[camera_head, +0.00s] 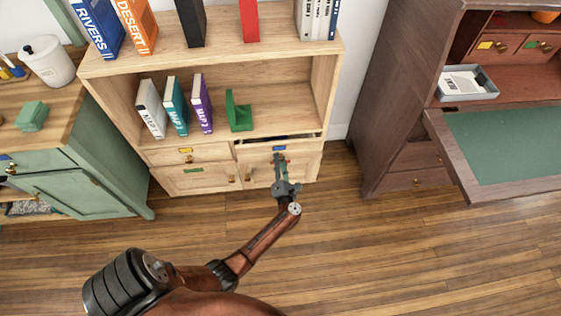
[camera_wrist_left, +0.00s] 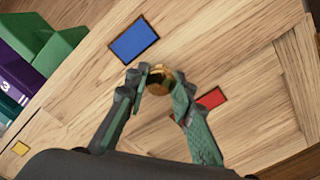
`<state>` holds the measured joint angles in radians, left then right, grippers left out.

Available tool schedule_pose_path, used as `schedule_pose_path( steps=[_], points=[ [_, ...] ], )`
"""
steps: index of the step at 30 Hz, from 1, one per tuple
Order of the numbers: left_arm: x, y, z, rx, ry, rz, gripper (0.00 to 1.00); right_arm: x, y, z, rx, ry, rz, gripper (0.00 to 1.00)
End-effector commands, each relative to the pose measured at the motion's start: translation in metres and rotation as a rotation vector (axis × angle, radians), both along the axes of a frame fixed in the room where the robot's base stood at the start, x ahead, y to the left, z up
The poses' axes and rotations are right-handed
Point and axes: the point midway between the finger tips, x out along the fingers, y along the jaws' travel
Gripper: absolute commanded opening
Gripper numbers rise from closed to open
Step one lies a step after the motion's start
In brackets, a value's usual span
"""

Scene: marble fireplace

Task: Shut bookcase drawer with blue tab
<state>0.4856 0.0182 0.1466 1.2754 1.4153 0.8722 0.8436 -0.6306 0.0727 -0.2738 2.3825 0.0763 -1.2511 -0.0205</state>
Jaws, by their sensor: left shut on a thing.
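The light wood bookcase (camera_head: 212,62) stands ahead of me. Its right drawer (camera_head: 255,151) has a blue tab, which shows clearly in the wrist view (camera_wrist_left: 134,39). The drawer stands out a little, with a dark gap along its top edge. My left gripper (camera_head: 279,160) is in front of this drawer. In the wrist view its two fingers (camera_wrist_left: 160,90) are closed around a round brass knob (camera_wrist_left: 159,78) just below the blue tab. The fingers partly hide the knob. My right gripper is not in view.
A yellow-tabbed drawer (camera_head: 166,156) is beside it; a green-tabbed door (camera_head: 206,182) and a red-tabbed panel (camera_wrist_left: 211,98) are below. A green cabinet (camera_head: 85,185) stands left, a dark desk (camera_head: 400,95) right. The wood floor (camera_head: 400,245) is clear.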

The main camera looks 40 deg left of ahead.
Motion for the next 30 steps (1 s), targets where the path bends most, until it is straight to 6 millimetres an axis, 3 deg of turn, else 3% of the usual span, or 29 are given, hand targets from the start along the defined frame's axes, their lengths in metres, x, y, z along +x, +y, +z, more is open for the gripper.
schedule_pose_path(
  steps=[9, 18, 19, 26, 30],
  points=[
    [0.026, 0.03, -0.002, 0.001, 0.001, 0.0, 0.0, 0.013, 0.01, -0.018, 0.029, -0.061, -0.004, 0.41],
    [0.028, 0.033, 0.001, 0.001, -0.002, -0.001, 0.0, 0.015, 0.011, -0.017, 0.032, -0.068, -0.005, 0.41],
    [0.028, 0.033, 0.002, 0.001, -0.002, -0.001, 0.24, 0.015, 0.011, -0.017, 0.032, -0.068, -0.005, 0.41],
    [0.028, 0.033, 0.002, 0.003, -0.002, 0.0, 0.4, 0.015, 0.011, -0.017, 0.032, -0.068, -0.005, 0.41],
    [0.027, 0.033, 0.001, 0.002, -0.001, 0.0, 0.41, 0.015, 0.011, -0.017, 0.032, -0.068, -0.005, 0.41]
  ],
)
